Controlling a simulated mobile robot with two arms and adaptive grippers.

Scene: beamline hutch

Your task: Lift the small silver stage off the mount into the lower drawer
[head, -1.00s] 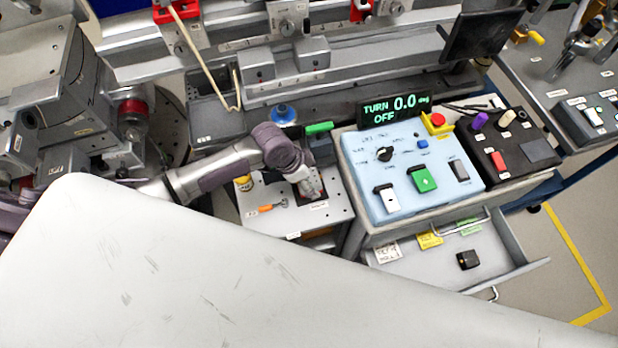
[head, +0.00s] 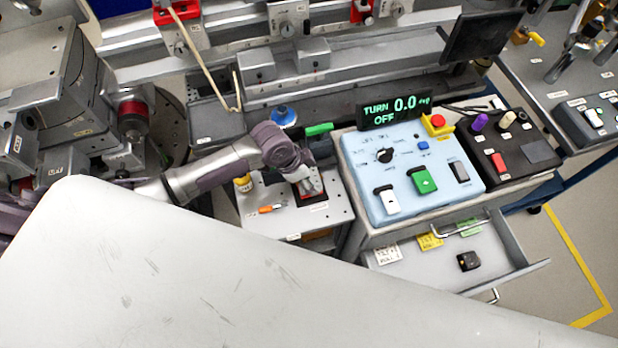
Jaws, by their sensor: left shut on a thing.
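My left gripper (head: 309,187) points down over a small mount with a red-edged dark base (head: 313,203) on a grey table. It is shut on the small silver stage, which is mostly hidden by the fingers and hard to tell apart from them. I cannot tell whether the stage still touches the mount. The lower drawer (head: 517,263) stands open to the right, below the pale blue control panel. My right gripper is not in view.
The open drawer holds a small black block (head: 468,261) and white, yellow and green labels. An orange-handled tool (head: 270,209) and a yellow pot (head: 243,183) lie near the mount. A large pale surface (head: 220,270) fills the foreground.

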